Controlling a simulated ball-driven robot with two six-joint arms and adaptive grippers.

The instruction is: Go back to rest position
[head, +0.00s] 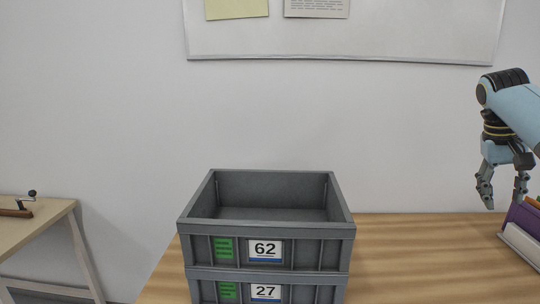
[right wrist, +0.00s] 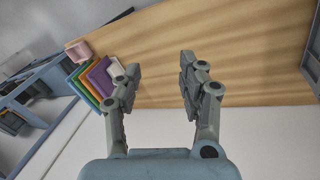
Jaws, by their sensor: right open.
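My right gripper (head: 504,190) hangs at the right edge of the head view, fingers pointing down above the wooden table (head: 420,255). In the right wrist view its two fingers (right wrist: 159,85) are spread apart with nothing between them, and bare table (right wrist: 225,60) shows beyond. My left gripper is not in either view.
Two stacked grey crates, labelled 62 (head: 265,251) and 27 (head: 266,292), stand at the middle; the top one looks empty inside. Coloured folders (right wrist: 100,78) and a pink cup (right wrist: 79,51) are near the right gripper. A side table (head: 40,215) is at left. Table between crates and folders is clear.

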